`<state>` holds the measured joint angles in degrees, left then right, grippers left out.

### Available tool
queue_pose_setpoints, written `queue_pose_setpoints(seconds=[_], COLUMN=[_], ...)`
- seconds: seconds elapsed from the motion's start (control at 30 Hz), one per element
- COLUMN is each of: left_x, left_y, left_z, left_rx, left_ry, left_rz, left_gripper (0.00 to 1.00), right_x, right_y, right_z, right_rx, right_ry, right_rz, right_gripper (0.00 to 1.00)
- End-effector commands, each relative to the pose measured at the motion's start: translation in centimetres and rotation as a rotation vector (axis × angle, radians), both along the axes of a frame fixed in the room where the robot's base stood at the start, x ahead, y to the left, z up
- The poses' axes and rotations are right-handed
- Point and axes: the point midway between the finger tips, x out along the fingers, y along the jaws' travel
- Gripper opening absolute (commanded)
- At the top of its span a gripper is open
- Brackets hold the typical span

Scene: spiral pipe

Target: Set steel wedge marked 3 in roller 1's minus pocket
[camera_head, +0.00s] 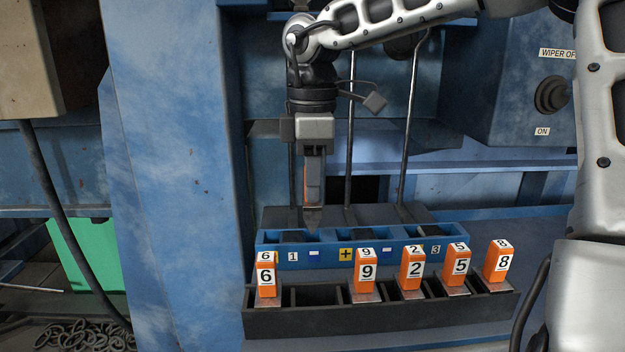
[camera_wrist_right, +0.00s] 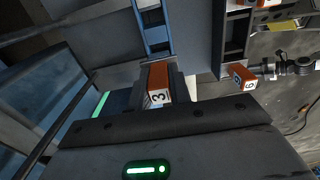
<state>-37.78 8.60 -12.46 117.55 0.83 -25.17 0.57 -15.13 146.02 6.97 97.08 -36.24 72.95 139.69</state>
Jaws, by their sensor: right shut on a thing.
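My right gripper (camera_head: 313,185) points straight down over the blue pocket block (camera_head: 325,255) and is shut on a wedge. In the right wrist view, this wedge (camera_wrist_right: 158,88) is orange with a white label reading 3, held between the fingers. In the head view its grey tip (camera_head: 313,217) hangs near the right part of the leftmost pocket, close to roller label 1 (camera_head: 293,257) and a pale minus mark (camera_head: 314,252). I cannot tell whether the tip is inside the pocket or just above. My left gripper is not in view.
A dark rack (camera_head: 330,320) in front holds orange wedges marked 6 (camera_head: 266,276), 9 (camera_head: 367,271), 2 (camera_head: 412,268), 5 (camera_head: 460,266) and 8 (camera_head: 497,262). It has an empty slot beside the 6. Thin upright rods (camera_head: 349,150) stand behind the block. A blue post (camera_head: 175,180) stands left.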

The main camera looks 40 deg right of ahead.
Motion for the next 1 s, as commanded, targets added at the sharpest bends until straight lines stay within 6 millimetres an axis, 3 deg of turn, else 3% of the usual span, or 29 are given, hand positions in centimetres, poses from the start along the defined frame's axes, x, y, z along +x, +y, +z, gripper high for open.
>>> queue_pose_setpoints(seconds=[1.0], left_x=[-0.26], left_y=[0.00], left_z=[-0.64], left_rx=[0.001], left_ry=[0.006], left_rz=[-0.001], left_gripper=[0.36], right_x=[0.01], right_y=[0.00], right_z=[-0.12], right_rx=[0.000], right_ry=[-0.001], right_rz=[-0.001], right_gripper=[0.00])
